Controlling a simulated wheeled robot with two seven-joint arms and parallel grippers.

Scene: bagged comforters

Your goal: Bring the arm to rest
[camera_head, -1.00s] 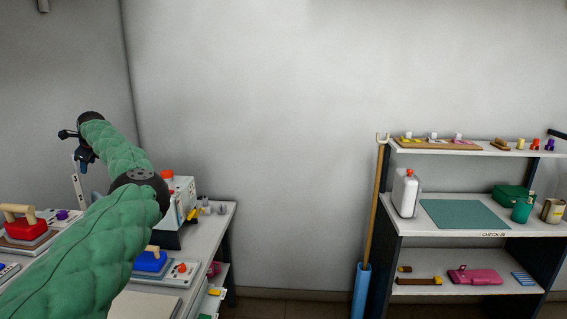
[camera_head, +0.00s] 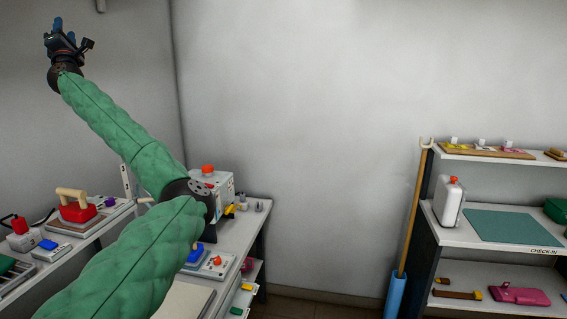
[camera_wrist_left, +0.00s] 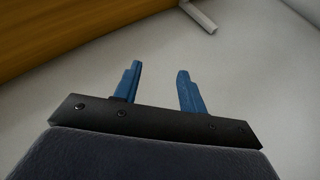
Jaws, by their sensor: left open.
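My left arm, in a green quilted sleeve, comes in from the lower left of the head view and bends at a dark elbow joint. Its forearm reaches up and left, and my left gripper (camera_head: 62,28) is raised high near the upper left, in front of the grey wall. In the left wrist view the two blue fingers of the left gripper (camera_wrist_left: 158,88) stand apart with nothing between them. My right gripper is not in the frames.
A shelf unit (camera_head: 515,245) with a white bottle (camera_head: 448,202) stands at right. The wall between is bare.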

